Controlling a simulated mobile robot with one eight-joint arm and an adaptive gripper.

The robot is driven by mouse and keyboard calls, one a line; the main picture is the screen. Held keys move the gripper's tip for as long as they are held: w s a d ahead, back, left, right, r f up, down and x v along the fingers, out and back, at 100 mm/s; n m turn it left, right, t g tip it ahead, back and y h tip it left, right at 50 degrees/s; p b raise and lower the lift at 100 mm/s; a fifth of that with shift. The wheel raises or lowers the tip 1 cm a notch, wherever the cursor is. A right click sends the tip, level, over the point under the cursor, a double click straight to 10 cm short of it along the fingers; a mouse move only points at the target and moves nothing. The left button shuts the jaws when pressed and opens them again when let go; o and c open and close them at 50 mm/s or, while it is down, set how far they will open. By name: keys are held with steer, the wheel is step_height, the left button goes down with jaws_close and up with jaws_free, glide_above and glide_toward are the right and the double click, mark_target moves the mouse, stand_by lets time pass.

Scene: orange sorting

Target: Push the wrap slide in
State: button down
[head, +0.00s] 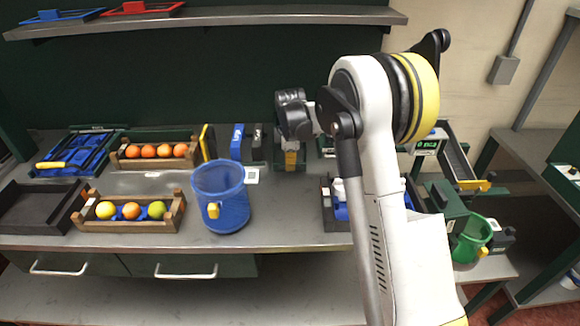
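A long grey tray-like slide (456,163) with a yellow handle (474,185) is at the right end of the bench, beyond my arm. It looks like the wrap slide and sticks out toward the front right; how far it is out is hard to tell. My gripper (291,120) is left of it, over the back middle of the bench. It is seen from behind, and its fingertips are hidden or too small to read. A dark holder (281,152) with a yellow and white piece (291,158) shows just below it.
My white arm hides part of the bench's right side. A blue bin (221,197), a crate of oranges (155,151) and a mixed fruit crate (131,211) stand at left. A green basket (471,240) stands at right. The bench's front middle (285,228) is clear.

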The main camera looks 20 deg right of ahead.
steer(key=shift+w, duration=0.1)
steer(key=c, duration=1.7)
jaws_free()
steer(key=shift+o, duration=1.2)
steer(key=shift+w+d+f, duration=0.1)
steer(key=shift+w+f, duration=0.05)
step_height(320, 180, up, 12)
steer(key=s, duration=0.2)
steer(key=shift+s+a, duration=0.15)
steer(key=shift+a, duration=0.2)
